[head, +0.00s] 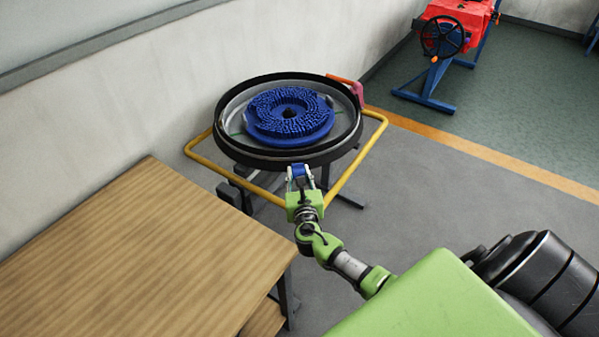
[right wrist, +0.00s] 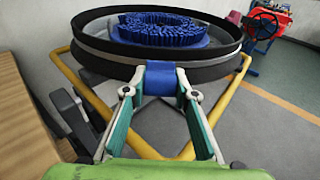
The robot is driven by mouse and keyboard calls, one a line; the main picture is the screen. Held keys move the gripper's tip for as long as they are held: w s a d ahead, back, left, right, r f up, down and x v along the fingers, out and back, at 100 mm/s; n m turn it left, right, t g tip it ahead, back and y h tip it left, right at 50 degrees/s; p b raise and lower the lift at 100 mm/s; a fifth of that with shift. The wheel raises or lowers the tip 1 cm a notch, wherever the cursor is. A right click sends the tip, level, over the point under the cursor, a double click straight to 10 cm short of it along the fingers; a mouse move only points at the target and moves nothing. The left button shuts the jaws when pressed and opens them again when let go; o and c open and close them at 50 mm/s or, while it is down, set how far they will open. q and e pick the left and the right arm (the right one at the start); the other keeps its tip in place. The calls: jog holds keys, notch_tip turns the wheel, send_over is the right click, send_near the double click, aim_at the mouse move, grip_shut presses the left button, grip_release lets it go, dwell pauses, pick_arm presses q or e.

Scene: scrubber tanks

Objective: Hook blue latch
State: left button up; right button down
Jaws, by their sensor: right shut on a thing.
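The blue latch (right wrist: 160,78) is at the near side of the round black-rimmed tank (right wrist: 90,65). My right gripper (right wrist: 155,88) has its two fingers on either side of the latch and is shut on it. In the head view, my right gripper (head: 299,178) reaches up to the tank's near rim, and a small part of the blue latch (head: 298,170) shows between the fingers. I cannot tell whether the latch is hooked on the rim. A blue bristle brush (head: 289,112) lies inside the tank (head: 268,157). My left gripper is not in view.
A yellow tube frame (head: 360,158) surrounds the tank. A wooden table (head: 150,260) stands at the left, close to the wall. A red machine with a black handwheel (head: 443,37) stands at the back right. The grey floor at the right is clear.

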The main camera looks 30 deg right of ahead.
jog(key=w+d+r, duration=0.1)
jog(key=w, duration=0.1)
jog(key=w+d+r, duration=0.1)
jog(key=w+r, duration=0.1)
jog(key=shift+d+r, duration=0.1)
jog(key=shift+r, duration=0.05)
jog(key=shift+w+d+r, duration=0.1)
jog(key=shift+w+d, duration=0.2)
jog(key=shift+w, duration=0.25)
jog(key=shift+w+d+r, duration=0.1)
jog(key=shift+w+d, duration=0.15)
jog(key=shift+w, duration=0.25)
jog(key=shift+b+x, duration=1)
jog(key=shift+x, duration=0.6)
jog(key=shift+d+r, duration=0.1)
jog(key=shift+r, duration=0.05)
jog(key=c, duration=1.8)
grip_release()
jog(key=shift+c, duration=0.2)
jog(key=shift+o, duration=1)
jog(key=shift+s+f, duration=0.1)
jog(key=shift+f, duration=0.25)
jog(key=shift+s+a, duration=0.1)
jog(key=shift+a, duration=0.1)
